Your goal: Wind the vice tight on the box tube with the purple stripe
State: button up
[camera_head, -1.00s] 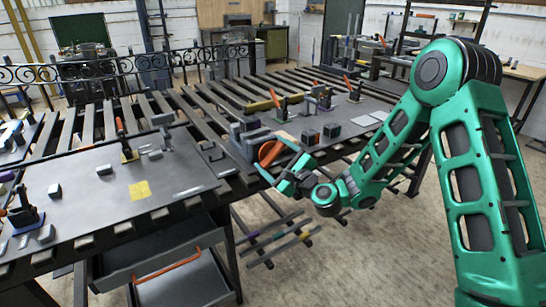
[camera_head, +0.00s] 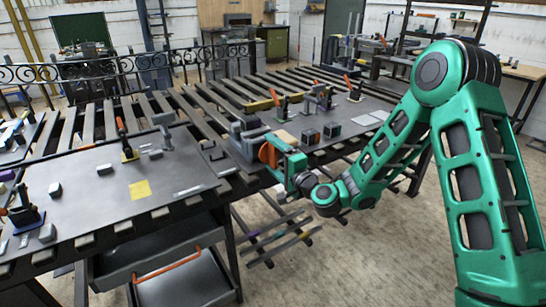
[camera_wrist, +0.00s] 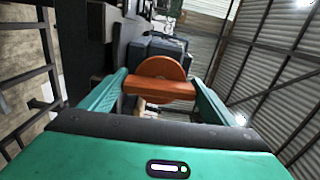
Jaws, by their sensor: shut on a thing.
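The vice (camera_head: 243,138) is a grey block at the front edge of the slatted bench. Its orange handwheel (camera_head: 267,154) faces my arm and is partly hidden by my gripper (camera_head: 276,157). In the wrist view the orange wheel (camera_wrist: 160,68) shows as a disc with a crossbar, and the bar lies between the green fingers of my gripper (camera_wrist: 159,86). My gripper is shut on the handwheel. The vice's grey body (camera_wrist: 158,45) stands behind the wheel. I cannot make out a purple-striped tube between the jaws.
Small dark blocks (camera_head: 331,130) and orange-handled clamps (camera_head: 282,106) stand on the plate to the right. A left plate (camera_head: 100,195) carries loose blocks and a yellow square (camera_head: 139,189). Below the bench, a rack (camera_head: 285,240) holds bars, one with a purple mark.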

jog(key=shift+n, duration=0.6)
jog(key=o, duration=1)
jog(key=shift+f, duration=0.1)
jog(key=shift+o, duration=0.2)
